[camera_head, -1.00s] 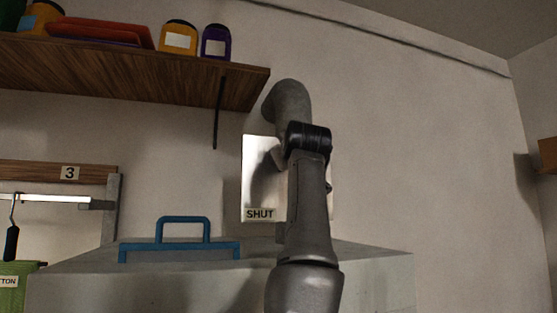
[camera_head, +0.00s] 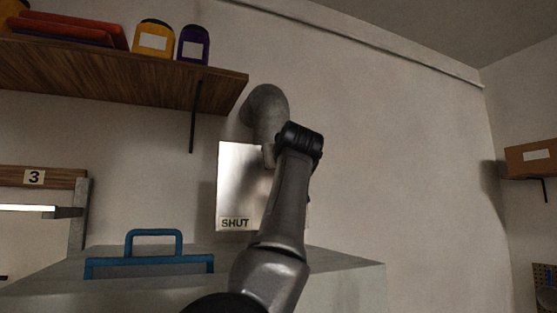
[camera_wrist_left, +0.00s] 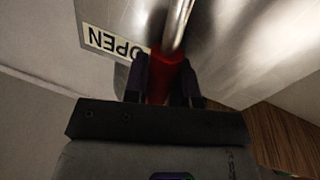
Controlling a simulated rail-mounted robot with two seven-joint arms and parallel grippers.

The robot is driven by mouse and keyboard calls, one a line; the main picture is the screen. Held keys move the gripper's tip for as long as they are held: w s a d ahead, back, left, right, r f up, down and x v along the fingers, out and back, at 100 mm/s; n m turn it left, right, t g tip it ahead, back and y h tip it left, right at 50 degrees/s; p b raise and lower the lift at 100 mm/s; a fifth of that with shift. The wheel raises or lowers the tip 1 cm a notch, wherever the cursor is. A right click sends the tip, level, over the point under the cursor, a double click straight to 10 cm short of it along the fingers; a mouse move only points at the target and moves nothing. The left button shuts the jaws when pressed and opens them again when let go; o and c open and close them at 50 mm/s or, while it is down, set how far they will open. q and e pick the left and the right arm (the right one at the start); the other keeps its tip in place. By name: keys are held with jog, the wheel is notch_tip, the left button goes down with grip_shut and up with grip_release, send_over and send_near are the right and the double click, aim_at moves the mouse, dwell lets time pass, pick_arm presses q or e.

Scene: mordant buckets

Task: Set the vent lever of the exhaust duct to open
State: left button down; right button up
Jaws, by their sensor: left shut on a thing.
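The vent lever shows in the left wrist view as a metal rod (camera_wrist_left: 177,25) with a red grip (camera_wrist_left: 161,80). My left gripper (camera_wrist_left: 164,82) is shut on the red grip, one dark finger on each side. An upside-down OPEN label (camera_wrist_left: 116,43) lies right beside the grip and rod, at the edge of a shiny metal plate (camera_wrist_left: 240,45). In the head view the plate (camera_head: 236,180) is on the wall, with a SHUT label (camera_head: 235,224) at its lower left. My arm hides the plate's right part, the lever and the gripper there. My right gripper is not in view.
A wooden shelf (camera_head: 110,75) with jars, including a yellow one (camera_head: 154,38) and a purple one (camera_head: 194,44), overhangs at the upper left. A grey box-like surface with a blue handle (camera_head: 150,265) stands below. The wall right of my arm is clear.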

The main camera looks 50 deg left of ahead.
pick_arm(q)
jog(key=shift+w, duration=0.1)
jog(key=c, duration=0.9)
grip_release()
jog(key=shift+c, duration=0.2)
jog(key=shift+d, duration=0.25)
jog(key=b+v, duration=0.7)
jog(key=v, duration=0.6)
jog(key=shift+s+d+b, duration=0.15)
jog(key=shift+s+b, duration=0.1)
jog(key=shift+b, duration=0.05)
